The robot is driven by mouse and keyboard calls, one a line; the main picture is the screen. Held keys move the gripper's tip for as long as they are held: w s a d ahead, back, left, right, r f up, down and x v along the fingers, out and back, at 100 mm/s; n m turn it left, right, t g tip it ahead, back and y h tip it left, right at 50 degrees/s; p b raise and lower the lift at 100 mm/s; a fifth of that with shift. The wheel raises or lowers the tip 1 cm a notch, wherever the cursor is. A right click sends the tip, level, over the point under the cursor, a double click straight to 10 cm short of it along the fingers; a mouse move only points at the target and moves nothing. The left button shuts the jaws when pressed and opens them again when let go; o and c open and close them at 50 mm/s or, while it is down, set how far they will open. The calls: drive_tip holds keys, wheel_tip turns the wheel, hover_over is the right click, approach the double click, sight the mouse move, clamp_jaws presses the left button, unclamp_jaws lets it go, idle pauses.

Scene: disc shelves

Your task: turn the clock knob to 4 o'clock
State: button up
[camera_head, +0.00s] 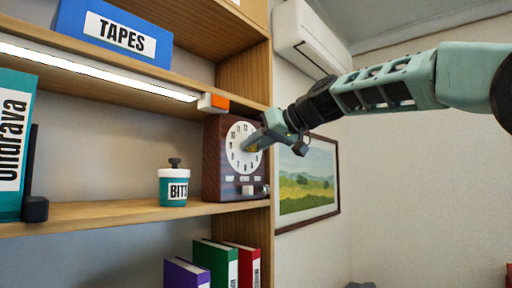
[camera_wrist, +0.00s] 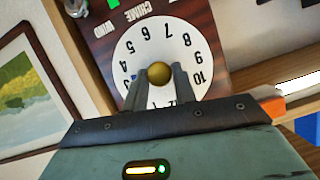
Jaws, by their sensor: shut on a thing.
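The clock is a dark reddish-brown wooden box (camera_head: 214,158) on the shelf, with a round white dial (camera_head: 233,159) carrying black numerals. In the wrist view the dial (camera_wrist: 150,40) appears roughly upside down, with 5 to 10 readable around its upper and right edge. A round brass knob (camera_wrist: 159,73) sits at the dial's middle. My gripper (camera_head: 249,145) reaches in from the right, and in the wrist view its two fingers (camera_wrist: 160,82) are closed around the knob. The fingers and gripper body hide the lower dial. I cannot tell where any hand points.
A teal-and-white jar (camera_head: 173,188) stands left of the clock on the same shelf (camera_head: 120,213). An orange-and-white block (camera_head: 213,102) is at the upper shelf's edge, just above the clock. A framed picture (camera_head: 308,185) hangs on the wall to the right.

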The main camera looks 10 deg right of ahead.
drive_tip(key=shift+w+d+f+m+g+y+b, duration=0.1)
drive_tip(key=shift+m+g+y+b, duration=0.1)
drive_tip(key=shift+m+y+b, duration=0.35)
drive_tip(key=shift+d+m+g+y+b, duration=0.15)
drive_tip(key=shift+m+g+b, duration=0.1)
drive_tip(key=shift+m, duration=0.5)
drive_tip(key=shift+a, duration=0.1)
drive_tip(key=o, duration=0.9)
drive_tip(key=shift+o, duration=0.2)
drive_tip(key=b+v, duration=0.5)
drive_tip(key=v, duration=1.2)
drive_tip(key=shift+d, duration=0.25)
drive_tip(key=shift+f, duration=0.1)
